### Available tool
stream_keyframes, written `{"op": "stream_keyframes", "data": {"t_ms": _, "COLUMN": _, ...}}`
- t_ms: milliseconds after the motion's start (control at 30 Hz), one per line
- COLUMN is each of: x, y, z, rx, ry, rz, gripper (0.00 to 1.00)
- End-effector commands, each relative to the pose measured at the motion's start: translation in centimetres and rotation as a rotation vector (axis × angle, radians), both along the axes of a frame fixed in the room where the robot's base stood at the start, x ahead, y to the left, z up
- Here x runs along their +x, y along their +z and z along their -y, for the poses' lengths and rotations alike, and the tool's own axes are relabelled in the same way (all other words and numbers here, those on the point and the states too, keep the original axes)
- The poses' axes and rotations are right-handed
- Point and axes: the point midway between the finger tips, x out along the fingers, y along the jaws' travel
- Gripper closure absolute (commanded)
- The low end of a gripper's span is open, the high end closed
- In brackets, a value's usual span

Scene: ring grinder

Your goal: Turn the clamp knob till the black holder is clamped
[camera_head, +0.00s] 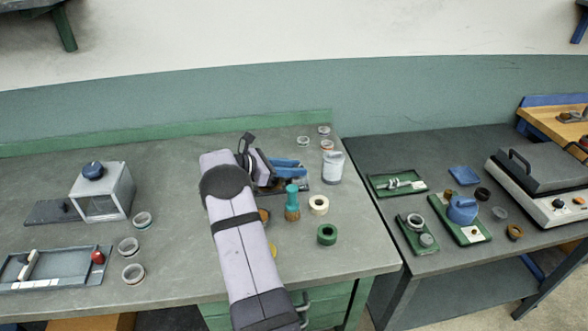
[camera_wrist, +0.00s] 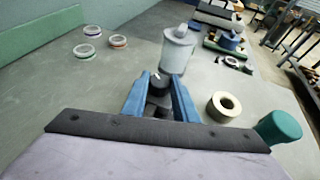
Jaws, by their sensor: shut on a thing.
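In the wrist view my gripper (camera_wrist: 160,85) is shut on a small dark round part, which I take to be the clamp knob (camera_wrist: 159,80). Further dark parts show below it between the fingers; I cannot tell whether the black holder is among them or how it sits. My fingers and wrist hide most of this device.
A white canister (camera_head: 332,168) stands just beyond the fingers. A teal-handled tool (camera_head: 292,203), a cream ring (camera_head: 319,204) and a green ring (camera_head: 327,234) are close on the near side.

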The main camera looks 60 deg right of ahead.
Motion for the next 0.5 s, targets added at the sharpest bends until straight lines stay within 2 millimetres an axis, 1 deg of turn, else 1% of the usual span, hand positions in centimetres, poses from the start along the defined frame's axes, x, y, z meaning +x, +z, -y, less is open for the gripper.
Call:
{"op": "stream_keyframes", "data": {"t_ms": 33, "x": 0.18, "y": 0.23, "z": 0.25, "rx": -0.010, "ry": -0.017, "rz": 0.002, "gripper": 0.96}}
{"op": "stream_keyframes", "data": {"t_ms": 300, "x": 0.24, "y": 0.30, "z": 0.25, "rx": -0.007, "ry": -0.105, "rz": 0.002, "gripper": 0.96}}
{"op": "stream_keyframes", "data": {"t_ms": 500, "x": 0.20, "y": 0.34, "z": 0.13, "rx": -0.003, "ry": -0.125, "rz": 0.003, "gripper": 0.96}}
